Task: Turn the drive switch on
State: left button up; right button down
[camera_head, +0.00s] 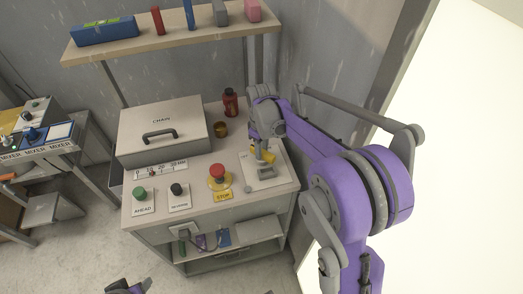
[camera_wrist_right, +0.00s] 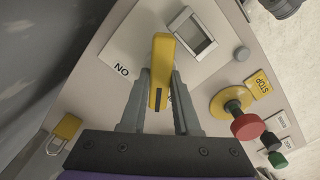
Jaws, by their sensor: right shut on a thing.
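The drive switch has a yellow handle (camera_head: 266,156) on a white plate (camera_head: 266,176) at the right end of the cabinet top. In the right wrist view the handle (camera_wrist_right: 161,60) stands between the two grey fingers of my right gripper (camera_wrist_right: 160,82), which is shut on it. In the head view my right arm comes in from the right. A small purple and dark part of my left arm shows at the bottom edge; its fingers cannot be made out.
A red stop button (camera_head: 217,172) stands left of the switch, with black (camera_head: 177,189) and green (camera_head: 140,193) buttons farther left. A yellow padlock (camera_wrist_right: 65,128) lies near the switch.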

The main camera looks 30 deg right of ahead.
jog(key=m, duration=0.4)
jog(key=shift+d+m+b, duration=0.1)
jog(key=shift+m+b, duration=0.3)
jog(key=shift+m, duration=1.4)
jog(key=c, duration=0.6)
grip_release()
jog(key=shift+c, duration=0.2)
jog(key=shift+r, duration=0.1)
notch_tip(320, 180, up, 11)
jog(key=shift+p, duration=0.4)
